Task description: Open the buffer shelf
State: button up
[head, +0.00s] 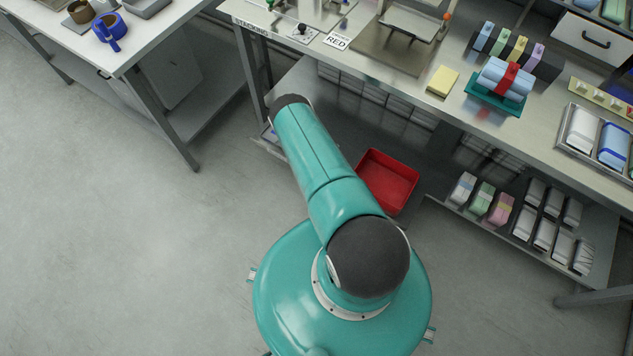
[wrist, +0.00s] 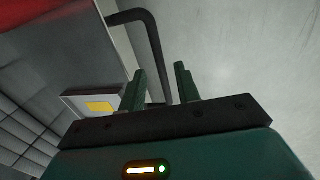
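A dark bent bar handle (wrist: 151,42) stands out from a pale panel edge (wrist: 85,30) in the wrist view. The two green fingers of my gripper (wrist: 162,84) are apart, with the lower part of the bar showing between them. I cannot tell whether either finger touches it. In the head view my teal arm reaches toward the lower part of the long bench, and my gripper is hidden there. The grey lower shelf (head: 325,115) under the bench is partly covered by my arm. I cannot tell which part is the buffer shelf.
A red tray (head: 388,182) is right of my arm, low at the bench front. Wrapped packs (head: 500,208) fill the lower shelf at right. The steel benchtop (head: 415,98) overhangs these. A white table (head: 140,40) stands at left. The floor (head: 120,240) at left is clear.

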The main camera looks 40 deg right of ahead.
notch_tip(320, 180, up, 13)
jog(key=a, duration=0.2)
jog(key=shift+s, duration=0.4)
jog(key=shift+a+f, duration=0.1)
